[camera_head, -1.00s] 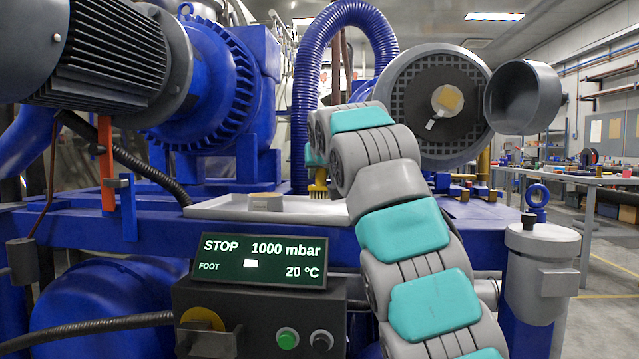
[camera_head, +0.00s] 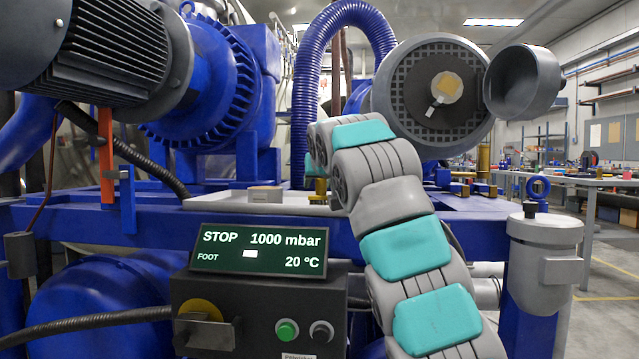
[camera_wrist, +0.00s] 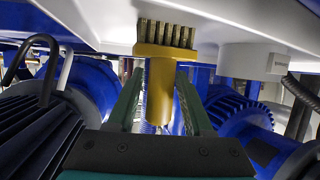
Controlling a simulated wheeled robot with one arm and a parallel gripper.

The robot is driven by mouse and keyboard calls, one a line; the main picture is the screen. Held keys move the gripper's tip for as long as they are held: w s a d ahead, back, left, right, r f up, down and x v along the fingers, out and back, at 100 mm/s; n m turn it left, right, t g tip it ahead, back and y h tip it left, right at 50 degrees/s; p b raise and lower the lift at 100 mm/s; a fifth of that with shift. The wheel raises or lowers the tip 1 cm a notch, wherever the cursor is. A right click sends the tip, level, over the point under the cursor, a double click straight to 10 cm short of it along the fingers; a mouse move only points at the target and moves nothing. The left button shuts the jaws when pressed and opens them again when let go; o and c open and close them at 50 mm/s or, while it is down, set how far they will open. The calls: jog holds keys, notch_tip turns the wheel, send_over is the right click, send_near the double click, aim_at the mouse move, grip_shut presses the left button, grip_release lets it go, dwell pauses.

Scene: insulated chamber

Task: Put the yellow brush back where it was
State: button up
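The wrist picture is upside down, so the bristles point down toward the tray. My gripper (camera_wrist: 160,75) has one finger on each side of the brush's handle, and the fingertips look closed on it. In the head view a small yellow part of the brush (camera_head: 320,186) shows just above the tray (camera_head: 225,203). My arm hides the tray's right part and most of the gripper.
A small round container (camera_head: 265,194) stands on the tray, left of the brush. A blue ribbed hose (camera_head: 300,110) rises behind. A blue motor (camera_head: 215,85) stands left and a large round grey housing (camera_head: 435,90) right. The display box (camera_head: 260,248) is in front.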

jog(key=shift+o, duration=0.4)
jog(key=shift+r, duration=0.1)
jog(key=b+v, duration=0.2)
jog(key=v, duration=1)
jog(key=shift+d, duration=0.1)
